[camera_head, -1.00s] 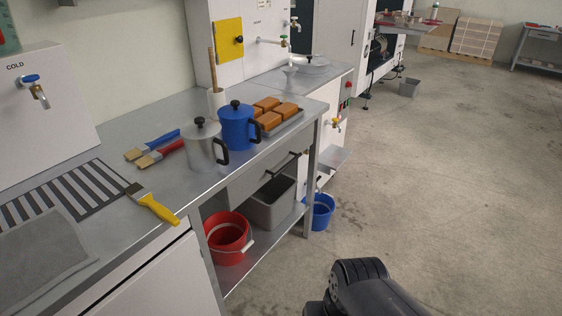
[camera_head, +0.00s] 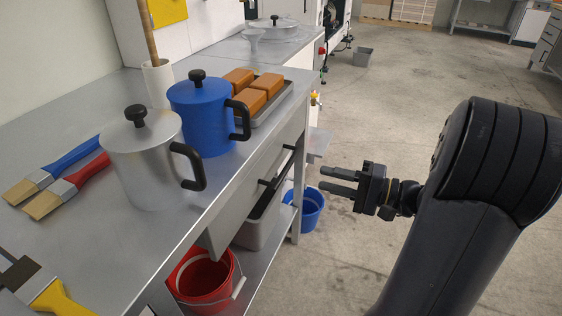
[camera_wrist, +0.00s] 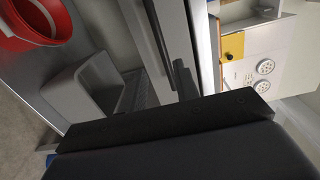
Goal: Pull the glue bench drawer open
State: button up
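The glue bench drawer (camera_head: 232,208) is under the front edge of the grey metal bench top, and its front looks flush with the bench. Its black bar handle (camera_head: 276,168) shows on the front in the head view. My gripper (camera_head: 332,180) is to the right of the handle in the head view, apart from it, with its fingers pointing left toward the bench. The two fingers are spread with nothing between them. In the wrist view my dark gripper body covers the lower part, and I cannot clearly tell handle from finger there.
A silver pot (camera_head: 143,165), a blue pot (camera_head: 200,120) and a tray with orange-brown blocks (camera_head: 250,88) stand on the bench. Below are a red bucket (camera_head: 203,282) and a grey bin (camera_wrist: 75,92). A blue bucket (camera_head: 310,208) stands beyond. Floor right of the bench is open.

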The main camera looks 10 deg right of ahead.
aim_at(288, 164)
jog(key=x, duration=0.5)
jog(key=b+x, duration=0.1)
jog(key=x, duration=0.4)
jog(key=shift+w+r+b, duration=0.2)
jog(key=shift+w+b, duration=0.1)
jog(key=shift+w, duration=0.15)
jog(key=shift+c, duration=0.3)
grip_shut()
